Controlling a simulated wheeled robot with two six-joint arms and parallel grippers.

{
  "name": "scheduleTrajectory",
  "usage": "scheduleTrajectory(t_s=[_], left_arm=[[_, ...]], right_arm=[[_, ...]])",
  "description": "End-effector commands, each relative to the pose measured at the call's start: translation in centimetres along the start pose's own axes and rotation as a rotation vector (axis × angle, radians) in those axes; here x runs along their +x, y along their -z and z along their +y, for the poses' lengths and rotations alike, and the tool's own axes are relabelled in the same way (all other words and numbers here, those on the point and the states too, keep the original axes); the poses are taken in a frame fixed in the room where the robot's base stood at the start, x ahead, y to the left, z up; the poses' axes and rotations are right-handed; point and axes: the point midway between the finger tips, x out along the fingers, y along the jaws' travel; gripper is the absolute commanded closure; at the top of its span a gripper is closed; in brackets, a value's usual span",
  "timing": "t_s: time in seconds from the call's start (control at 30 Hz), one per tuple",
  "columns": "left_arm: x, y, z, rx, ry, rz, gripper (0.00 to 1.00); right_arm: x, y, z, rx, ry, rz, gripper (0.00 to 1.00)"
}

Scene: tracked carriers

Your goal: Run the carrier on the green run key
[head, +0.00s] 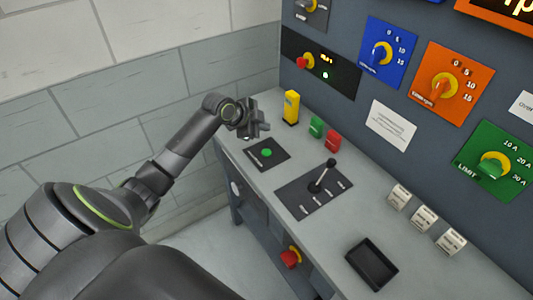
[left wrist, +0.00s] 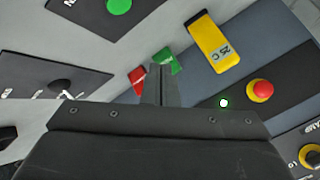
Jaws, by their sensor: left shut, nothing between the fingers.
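A round green button (head: 266,153) sits on a black plate on the desk; it also shows at the top of the left wrist view (left wrist: 119,5). A small green block (head: 316,127) stands beside a red block (head: 333,141) further back; both show in the left wrist view, green (left wrist: 167,60) and red (left wrist: 137,78). I cannot tell from the lettering which green piece is the run key. My left gripper (head: 259,131) is shut and empty, above the desk behind the button and apart from it. Its closed fingers show in the left wrist view (left wrist: 158,85). No carrier is recognisable.
A yellow block (head: 291,107) stands at the panel's foot. A black lever (head: 323,177) rises from a plate right of the button. White labelled blocks (head: 423,219) and an empty black tray (head: 371,264) lie further right. The wall panel carries rotary knobs (head: 437,90).

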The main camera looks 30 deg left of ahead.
Motion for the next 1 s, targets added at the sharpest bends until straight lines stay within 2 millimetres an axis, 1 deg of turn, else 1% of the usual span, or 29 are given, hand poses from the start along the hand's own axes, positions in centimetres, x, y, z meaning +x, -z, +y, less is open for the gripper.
scheduleTrajectory(t_s=[0.03, 0.43, 0.67, 1.0], left_arm=[[0.6, -0.5, 0.5, -0.001, -0.001, 0.000, 1.00], [4.1, -3.0, 3.0, -0.001, -0.001, -0.001, 1.00], [5.5, -4.0, 4.0, -0.001, -0.001, 0.000, 1.00], [5.5, -4.0, 4.0, 0.000, 0.000, 0.000, 1.00]], right_arm=[[0.8, -0.1, -0.1, 0.000, 0.000, 0.001, 0.64], [5.5, -0.6, -0.5, 0.000, 0.000, 0.001, 0.64], [6.6, -0.7, -0.5, 0.000, 0.000, 0.001, 0.64], [6.5, -0.7, -0.5, 0.000, -0.001, 0.001, 0.64]])
